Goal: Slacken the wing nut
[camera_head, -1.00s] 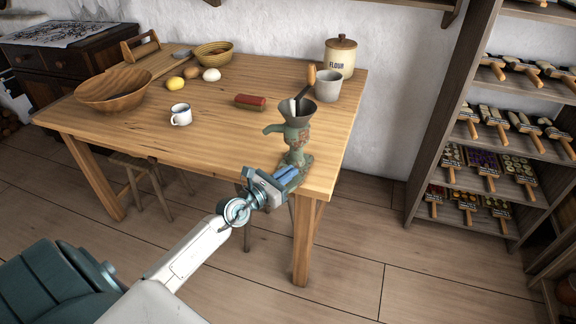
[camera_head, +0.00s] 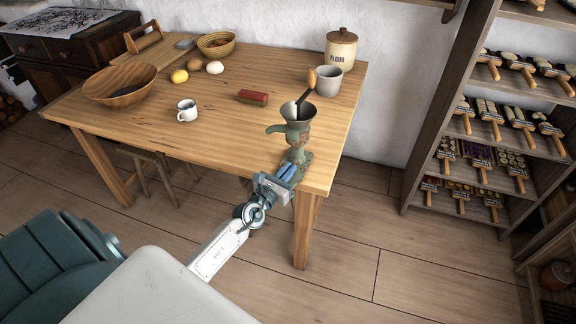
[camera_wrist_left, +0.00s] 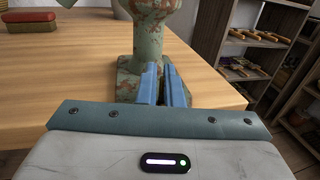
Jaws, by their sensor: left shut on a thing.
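A green, rust-worn hand mill (camera_head: 299,135) with a dark hopper and a wooden-knobbed crank stands upright at the table's near right corner. Its foot (camera_head: 301,158) meets the table edge. My left gripper (camera_head: 287,173) is at that foot, low at the table edge, with its blue fingers close together. In the left wrist view the fingers (camera_wrist_left: 160,75) point at the mill's green, rusty foot (camera_wrist_left: 130,78). The wing nut cannot be made out; the fingers cover the spot where they grip. My right gripper is not in view.
A shelf (camera_head: 480,130) stands at right. The floor before the table is clear.

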